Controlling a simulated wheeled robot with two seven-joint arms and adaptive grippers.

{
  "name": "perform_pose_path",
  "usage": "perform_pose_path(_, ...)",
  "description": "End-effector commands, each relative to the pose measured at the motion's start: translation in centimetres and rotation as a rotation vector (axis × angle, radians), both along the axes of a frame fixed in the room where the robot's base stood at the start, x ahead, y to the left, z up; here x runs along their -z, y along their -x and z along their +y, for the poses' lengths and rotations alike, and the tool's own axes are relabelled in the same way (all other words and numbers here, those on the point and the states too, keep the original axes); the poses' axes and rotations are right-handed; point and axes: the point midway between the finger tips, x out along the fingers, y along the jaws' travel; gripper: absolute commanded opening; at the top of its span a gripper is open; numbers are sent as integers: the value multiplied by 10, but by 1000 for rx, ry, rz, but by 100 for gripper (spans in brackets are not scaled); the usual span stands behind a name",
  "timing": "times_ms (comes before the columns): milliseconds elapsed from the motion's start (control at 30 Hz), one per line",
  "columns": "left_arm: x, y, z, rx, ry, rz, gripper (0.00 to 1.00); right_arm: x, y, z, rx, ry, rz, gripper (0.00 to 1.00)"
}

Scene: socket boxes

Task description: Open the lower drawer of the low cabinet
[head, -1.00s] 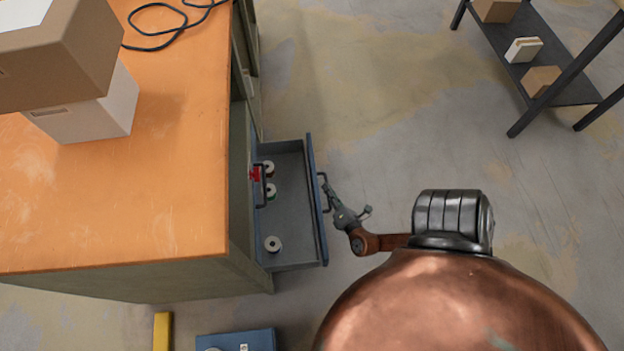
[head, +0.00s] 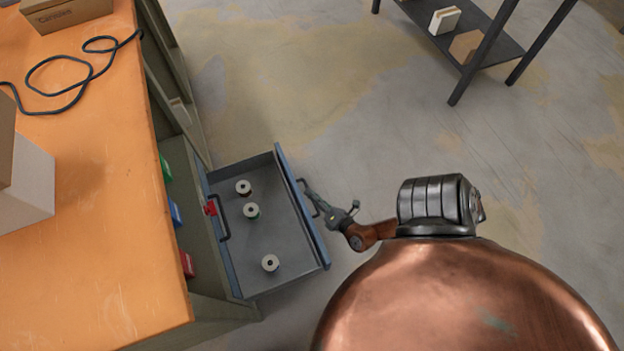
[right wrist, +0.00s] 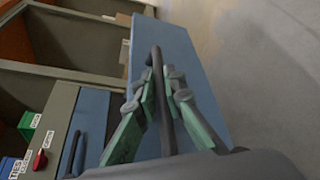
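The lower drawer (head: 285,262) of the low cabinet is pulled well out from under the orange worktop, and its grey floor shows. Several small spools (head: 251,210) lie in it. Its blue front (head: 309,220) carries a dark bar handle (head: 304,186), also seen in the right wrist view (right wrist: 157,62). My right gripper (head: 311,194) is at this handle, its green-padded fingers (right wrist: 161,85) close on both sides of the bar. Above the open drawer, another blue front (right wrist: 92,115) with a handle (head: 222,218) is shut. My left gripper is not in view.
A red knob (head: 210,208) sits by the upper handle. Green, blue and red bins (head: 176,214) stand inside the cabinet. Boxes (head: 66,10) and a black cable (head: 70,85) lie on the worktop (head: 90,240). A dark shelf (head: 490,50) stands far right; the floor between is clear.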

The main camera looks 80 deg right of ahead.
Motion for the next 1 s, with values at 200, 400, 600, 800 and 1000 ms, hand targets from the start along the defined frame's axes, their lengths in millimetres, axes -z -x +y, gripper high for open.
perform_pose_path(200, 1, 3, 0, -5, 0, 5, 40, 0, 1, -1, 1, 0, 0, 23)
perform_pose_path(400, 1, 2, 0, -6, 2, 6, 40, 0, 1, -1, 1, 0, 0, 27)
perform_pose_path(600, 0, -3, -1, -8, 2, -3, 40, 0, 3, 1, 2, 0, 1, 27)
perform_pose_path(800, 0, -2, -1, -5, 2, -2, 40, -6, 26, 19, 2, -3, 2, 27)
perform_pose_path(1000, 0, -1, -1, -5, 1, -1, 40, -15, 58, 45, 2, -2, 3, 27)
